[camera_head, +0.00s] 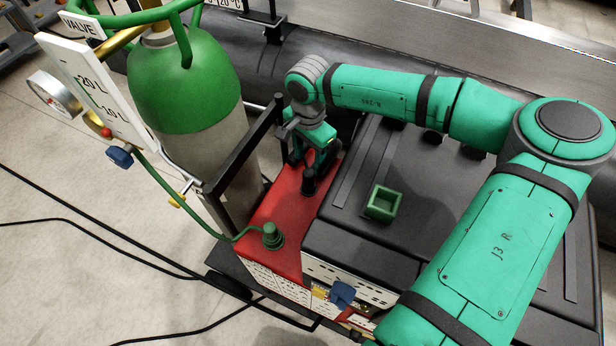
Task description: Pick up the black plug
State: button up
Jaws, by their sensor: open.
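The black plug (309,182) stands upright on the red top of a box (290,215), near its far right edge. My gripper (311,168) comes down from the far side, pointing downward at the plug. Its jaws are open, with the green fingers close around or just behind the plug's upper part. I cannot tell whether the fingers touch it. The far side of the plug is hidden by the gripper.
A green plug (272,236) with a green hose sits on the red box's near end. A black frame post (246,150) and a green-grey gas cylinder (188,85) stand left. A small green open box (383,204) lies on the dark case (350,245) at right.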

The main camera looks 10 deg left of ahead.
aim_at(309, 173)
notch_tip(309, 173, down, 8)
jog(key=shift+r, duration=0.2)
jog(key=c, duration=1.2)
jog(key=shift+r, duration=0.15)
jog(key=shift+r, duration=7.8)
